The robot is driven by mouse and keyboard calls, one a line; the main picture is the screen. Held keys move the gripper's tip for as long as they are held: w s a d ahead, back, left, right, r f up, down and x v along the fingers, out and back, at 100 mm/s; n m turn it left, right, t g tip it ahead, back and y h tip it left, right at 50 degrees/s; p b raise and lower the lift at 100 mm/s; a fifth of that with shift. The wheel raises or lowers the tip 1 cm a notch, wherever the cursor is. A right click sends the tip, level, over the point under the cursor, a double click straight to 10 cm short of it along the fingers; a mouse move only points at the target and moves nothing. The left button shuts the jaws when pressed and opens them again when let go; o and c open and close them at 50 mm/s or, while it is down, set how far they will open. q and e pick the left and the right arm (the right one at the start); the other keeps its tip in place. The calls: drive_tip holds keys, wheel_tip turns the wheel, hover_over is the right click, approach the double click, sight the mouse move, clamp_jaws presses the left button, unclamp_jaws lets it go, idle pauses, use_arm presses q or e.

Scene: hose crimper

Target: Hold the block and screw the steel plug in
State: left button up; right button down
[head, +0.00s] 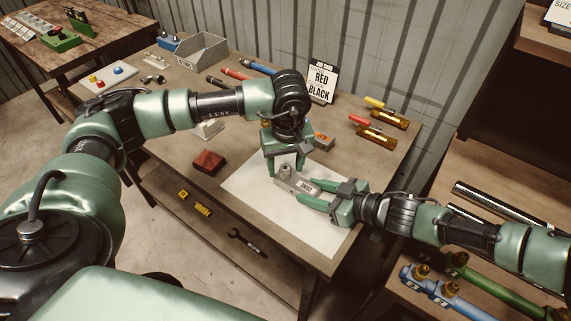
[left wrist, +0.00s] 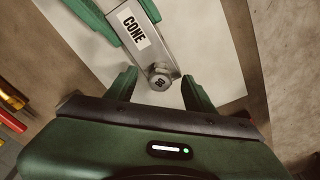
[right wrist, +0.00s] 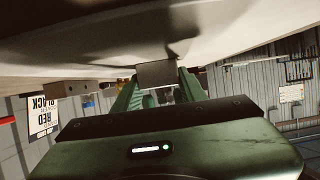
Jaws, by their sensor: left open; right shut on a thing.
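The grey metal block (head: 305,187), labelled CONE, is over the white sheet on the bench; it also shows in the left wrist view (left wrist: 150,50). My right gripper (head: 314,192) is shut on it, a finger on each side; the block's end shows in the right wrist view (right wrist: 157,73). The round steel plug (left wrist: 160,76) stands at the block's end near my left gripper; its head is marked with digits. My left gripper (left wrist: 160,86) points down, open, with one finger on either side of the plug and gaps visible. How deep the plug sits is hidden.
The white sheet (head: 245,190) lies below. A dark red box (head: 208,162) is left of it. An orange-and-grey box (head: 323,141) and a RED/BLACK sign (head: 321,82) stand behind. A wrench (head: 247,241) is on the lower shelf.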

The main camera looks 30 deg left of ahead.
use_arm(q)
wheel_tip(320, 180, up, 12)
drive_tip(key=s+d, duration=0.1)
use_arm(e)
drive_tip(key=c, duration=0.7)
unclamp_jaws()
use_arm(q)
drive_tip(key=shift+f, duration=0.1)
